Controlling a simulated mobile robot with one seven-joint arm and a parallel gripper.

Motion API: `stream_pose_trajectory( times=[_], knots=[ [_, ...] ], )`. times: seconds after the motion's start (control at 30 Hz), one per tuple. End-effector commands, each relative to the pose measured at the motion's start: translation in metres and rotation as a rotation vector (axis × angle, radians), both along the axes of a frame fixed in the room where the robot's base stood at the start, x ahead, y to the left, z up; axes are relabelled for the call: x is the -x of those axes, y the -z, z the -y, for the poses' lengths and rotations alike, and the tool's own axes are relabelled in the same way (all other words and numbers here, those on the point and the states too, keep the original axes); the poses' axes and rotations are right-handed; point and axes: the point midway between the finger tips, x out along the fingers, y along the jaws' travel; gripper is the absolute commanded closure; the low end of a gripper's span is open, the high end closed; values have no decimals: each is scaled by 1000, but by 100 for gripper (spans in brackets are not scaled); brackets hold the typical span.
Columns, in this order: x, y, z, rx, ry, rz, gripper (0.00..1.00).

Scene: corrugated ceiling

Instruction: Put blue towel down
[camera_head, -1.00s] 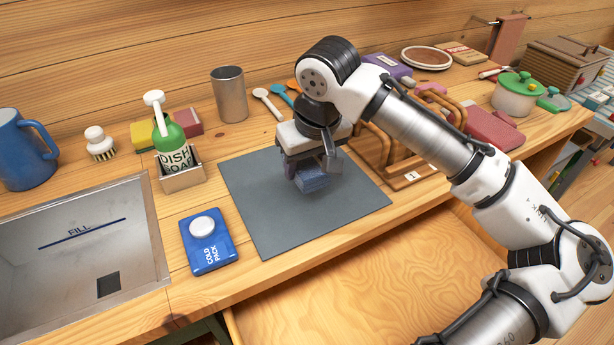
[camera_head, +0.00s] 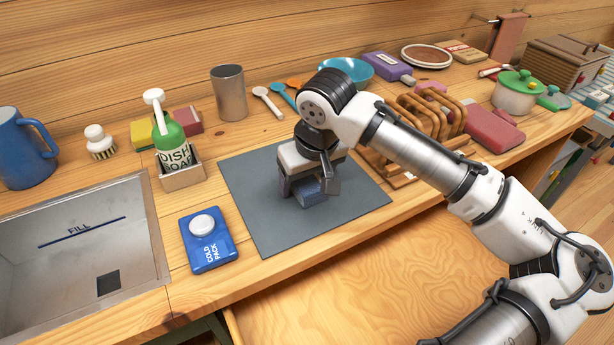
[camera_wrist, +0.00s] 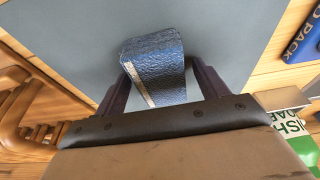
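The blue towel (camera_head: 309,191) is a small folded dark-blue block at my gripper, low over the grey mat (camera_head: 262,226). In the wrist view the towel (camera_wrist: 156,65) lies between my two fingers, slightly askew, with a pale stripe along its left edge. My gripper (camera_head: 308,188) points down; in the wrist view its fingers (camera_wrist: 158,78) stand on both sides of the towel, with a thin gap showing at the right finger. The left fingertip is close to or against the towel. The towel's underside is hidden, so I cannot tell whether it fully rests on the mat.
A wooden rack (camera_head: 430,125) stands close on the right. A dish soap bottle (camera_head: 171,140) and metal cup (camera_head: 229,93) stand behind. The mat's front part is clear.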

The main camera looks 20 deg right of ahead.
Motion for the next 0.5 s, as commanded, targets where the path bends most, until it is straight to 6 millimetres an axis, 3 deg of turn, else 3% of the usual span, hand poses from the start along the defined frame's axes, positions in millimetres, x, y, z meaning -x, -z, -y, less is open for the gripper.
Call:
stream_pose_trajectory(
  times=[0.33, 0.5],
  knots=[
    [1, -8, 0, 0, 0, 1, 28],
    [8, -37, 2, -1, 0, 3, 28]
  ],
)
